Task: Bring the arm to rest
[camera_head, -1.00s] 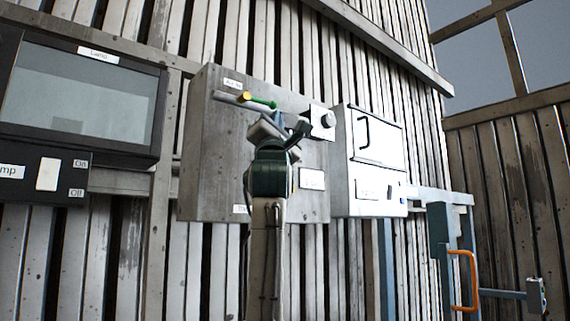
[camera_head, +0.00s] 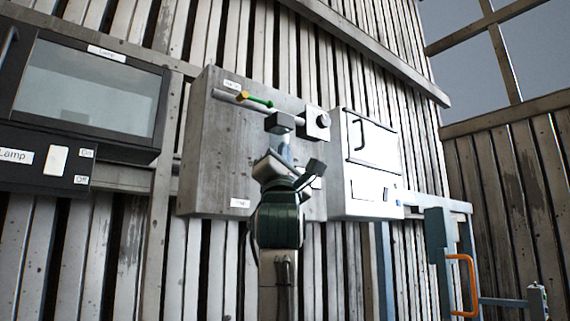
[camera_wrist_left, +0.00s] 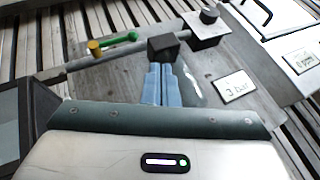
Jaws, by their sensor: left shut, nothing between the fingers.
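My left gripper (camera_head: 286,146) is raised in front of a grey wall panel (camera_head: 215,140). Its blue fingers (camera_wrist_left: 161,84) are shut together with nothing between them. In the wrist view their tips appear just below a black block (camera_wrist_left: 163,47) on the panel's pipe. The block also shows in the head view (camera_head: 280,122), above the fingers. I cannot tell whether the tips touch it. My right gripper is in neither view.
The pipe carries a green lever (camera_head: 258,101) with a yellow end. A round knob (camera_head: 322,119) sits at its right. A white box (camera_head: 372,145) adjoins the panel. A dark-framed lamp cabinet (camera_head: 90,90) is left, and an orange handle (camera_head: 470,285) is lower right.

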